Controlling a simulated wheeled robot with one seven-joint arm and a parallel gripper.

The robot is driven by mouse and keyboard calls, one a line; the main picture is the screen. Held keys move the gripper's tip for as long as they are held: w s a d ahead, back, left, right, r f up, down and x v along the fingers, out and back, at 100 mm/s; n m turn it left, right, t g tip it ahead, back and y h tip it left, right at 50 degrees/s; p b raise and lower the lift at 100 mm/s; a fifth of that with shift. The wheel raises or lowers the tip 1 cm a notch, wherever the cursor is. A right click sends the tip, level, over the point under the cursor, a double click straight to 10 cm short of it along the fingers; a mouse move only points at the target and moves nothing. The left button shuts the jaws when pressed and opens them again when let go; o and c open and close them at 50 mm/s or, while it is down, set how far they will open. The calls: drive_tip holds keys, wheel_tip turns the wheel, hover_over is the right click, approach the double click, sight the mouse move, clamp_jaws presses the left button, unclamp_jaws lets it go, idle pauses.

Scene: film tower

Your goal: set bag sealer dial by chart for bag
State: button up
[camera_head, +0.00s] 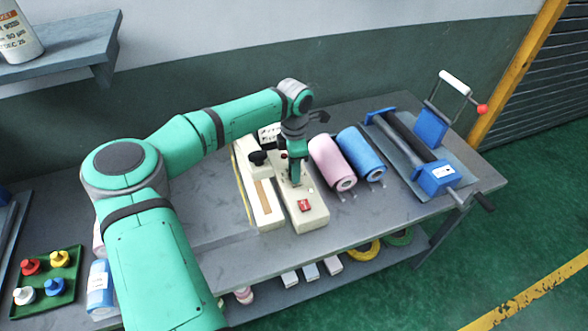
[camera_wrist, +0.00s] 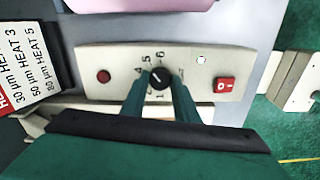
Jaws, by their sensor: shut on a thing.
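The cream bag sealer (camera_head: 308,215) stands on the grey bench. Its black dial (camera_wrist: 159,77) shows in the wrist view with printed numbers around it; 4, 5, 6 and 1 are legible, others are covered by fingers. My gripper (camera_wrist: 160,84) is shut on the dial, one finger each side. I cannot tell which number the dial points to. A chart (camera_wrist: 30,60) at left lists heat settings by µm; readable lines include 30, 50 and 80 µm, partly cut off.
The panel has a red rocker switch (camera_wrist: 226,86), a red round part (camera_wrist: 103,76) and a small white lamp (camera_wrist: 200,60). Pink roll (camera_head: 333,162) and blue roll (camera_head: 360,153) lie close right of the sealer. A blue roller device (camera_head: 437,178) stands farther right. A green tray (camera_head: 45,283) holds several coloured knobs.

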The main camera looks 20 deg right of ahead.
drive_tip(key=shift+d+r, duration=0.1)
idle(0.4)
drive_tip(key=o, duration=1.1)
drive_tip(key=shift+c, duration=0.2)
wheel_tip(320, 180, up, 11)
